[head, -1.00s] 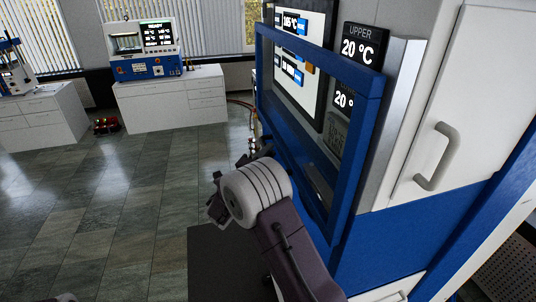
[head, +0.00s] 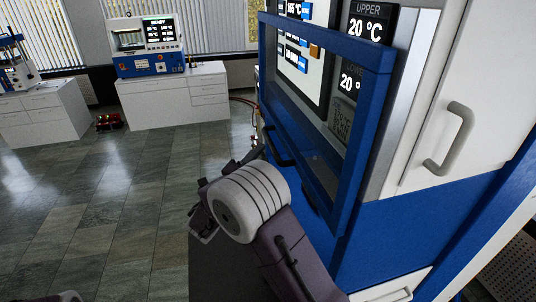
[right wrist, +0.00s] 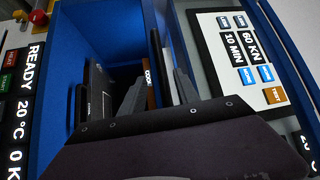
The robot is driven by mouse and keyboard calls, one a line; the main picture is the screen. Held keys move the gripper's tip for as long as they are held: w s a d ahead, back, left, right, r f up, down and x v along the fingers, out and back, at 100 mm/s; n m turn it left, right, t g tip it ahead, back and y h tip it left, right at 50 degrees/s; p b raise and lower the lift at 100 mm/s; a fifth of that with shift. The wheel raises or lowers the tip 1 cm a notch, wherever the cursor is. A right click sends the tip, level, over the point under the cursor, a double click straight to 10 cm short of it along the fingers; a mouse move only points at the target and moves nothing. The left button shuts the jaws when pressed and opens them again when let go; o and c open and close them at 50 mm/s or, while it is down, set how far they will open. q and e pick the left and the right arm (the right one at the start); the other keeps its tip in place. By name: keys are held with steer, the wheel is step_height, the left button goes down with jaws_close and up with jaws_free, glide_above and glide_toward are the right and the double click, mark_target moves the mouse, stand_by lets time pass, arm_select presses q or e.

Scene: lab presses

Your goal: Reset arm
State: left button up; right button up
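My right arm (head: 285,255) comes in from the bottom of the head view, in front of the blue-framed guard of the large press (head: 375,90). Its gripper (head: 225,185) is partly hidden behind my pale, banded wrist. Its dark parts stick out on two sides of that wrist. In the right wrist view the gripper's two dark fingers (right wrist: 135,85) stand apart with nothing held between them. Beyond them is the blue-framed opening of a press (right wrist: 75,40). A rounded bit at the bottom left edge of the head view is too cropped to identify; my left gripper does not show.
The press's white door with a grey handle (head: 450,140) stands close on the right. A dark guard handle (head: 278,148) is near my right gripper. White cabinets (head: 175,95) with a bench machine (head: 147,45) stand at the back. The tiled floor (head: 90,220) on the left is open.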

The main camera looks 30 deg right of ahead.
steer(key=shift+v, duration=1.15)
